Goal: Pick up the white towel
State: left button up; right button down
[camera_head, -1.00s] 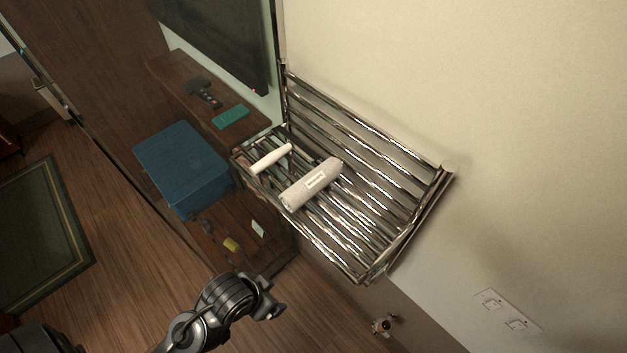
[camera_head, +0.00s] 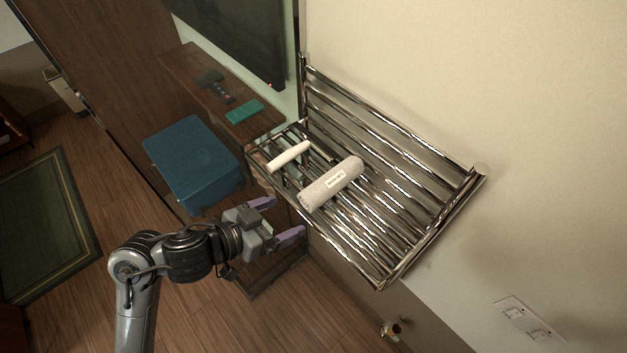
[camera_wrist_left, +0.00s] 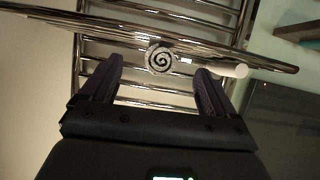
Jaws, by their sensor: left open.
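The white towel (camera_head: 331,187) is a rolled, off-white cylinder with a small label, lying on the chrome rack shelf (camera_head: 385,262). In the left wrist view its spiral end (camera_wrist_left: 159,59) faces the camera, between and beyond the two fingers. My left gripper (camera_head: 283,218) is open and empty, in front of the rack's near edge and apart from the towel. In the left wrist view the gripper (camera_wrist_left: 157,76) shows its two fingers spread. My right gripper is not in view.
A thinner white roll (camera_head: 288,156) lies left of the towel on the rack, close to it; it also shows in the left wrist view (camera_wrist_left: 234,71). A blue box (camera_head: 192,165) sits left of the rack. A wall stands behind and right of the rack.

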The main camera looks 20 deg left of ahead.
aim_at(318, 190)
pick_arm(q)
jog(key=shift+w+r+t, duration=0.3)
jog(key=shift+w+r, duration=0.65)
jog(key=b+x, duration=0.1)
jog(key=x, duration=0.3)
jog(key=shift+w+d+r+b, duration=0.1)
jog(key=shift+w+b, duration=0.05)
jog(key=shift+b, duration=0.15)
jog(key=shift+b+x, duration=0.95)
jog(key=shift+x, duration=2.05)
jog(key=shift+d+r, duration=0.15)
jog(key=c, duration=1.2)
jog(key=shift+r, duration=0.1)
